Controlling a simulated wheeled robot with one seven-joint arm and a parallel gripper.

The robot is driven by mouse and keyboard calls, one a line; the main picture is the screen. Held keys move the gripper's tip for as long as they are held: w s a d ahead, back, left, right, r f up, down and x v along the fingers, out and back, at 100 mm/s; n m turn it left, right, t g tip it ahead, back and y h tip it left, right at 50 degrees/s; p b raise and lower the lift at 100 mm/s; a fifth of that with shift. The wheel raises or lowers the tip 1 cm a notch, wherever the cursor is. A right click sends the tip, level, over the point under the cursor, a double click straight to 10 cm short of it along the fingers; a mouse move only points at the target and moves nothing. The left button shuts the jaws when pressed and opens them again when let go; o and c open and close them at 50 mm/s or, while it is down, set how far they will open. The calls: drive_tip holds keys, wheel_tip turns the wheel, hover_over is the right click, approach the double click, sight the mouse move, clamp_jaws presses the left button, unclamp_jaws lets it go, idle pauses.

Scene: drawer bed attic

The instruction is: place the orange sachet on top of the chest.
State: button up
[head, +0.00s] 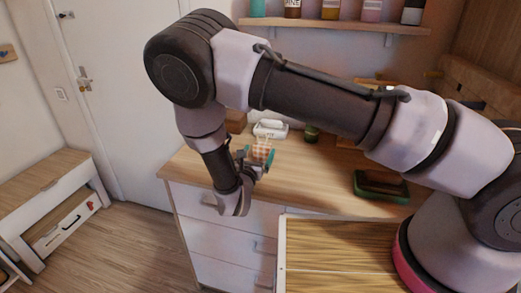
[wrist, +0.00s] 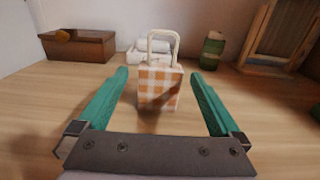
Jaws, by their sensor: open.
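The orange sachet, an orange-and-white checked bag with a pale loop handle, is upright in the wrist view (wrist: 160,88) and small in the head view (head: 262,150). It appears to stand on the wooden top of the white chest of drawers (head: 320,170), near its front left part. My gripper (head: 256,158) reaches over the chest's front edge. Its teal fingers are open in the wrist view (wrist: 160,76), one on each side of the sachet, with a gap on both sides. Part of the chest is hidden behind my arm.
A wooden box (wrist: 76,46), a white container (wrist: 148,52) and a green jar (wrist: 211,50) stand behind the sachet. A dark green tray (head: 381,186) lies to the right. A shelf with bottles (head: 335,24) hangs above. Bare wood surrounds the sachet.

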drive_tip(key=s, duration=0.3)
drive_tip(key=s+a, duration=0.1)
drive_tip(key=s, duration=0.5)
drive_tip(key=shift+a, duration=0.35)
drive_tip(key=w+d+r+m+g+h, duration=0.25)
drive_tip(key=d+r+m+g, duration=0.45)
drive_tip(key=d+r+m, duration=0.4)
drive_tip(key=w+d+r+m+g+h, duration=0.1)
drive_tip(key=d+r+m+g+h, duration=0.2)
drive_tip(key=d+r+m+g, duration=0.8)
drive_tip(key=s+d+r+m+t+y, duration=0.3)
drive_tip(key=s+d+r+m+y, duration=0.2)
drive_tip(key=r+m, duration=0.3)
drive_tip(key=s+d+r+m+t+y, duration=0.4)
drive_tip(key=s+d+r+m+y, duration=0.2)
drive_tip(key=s+d+r+m, duration=0.1)
wheel_tip(320, 180, up, 3)
drive_tip(key=shift+s+f+m+t, duration=0.1)
drive_tip(key=shift+s+m+t, duration=0.15)
drive_tip(key=shift+m, duration=0.25)
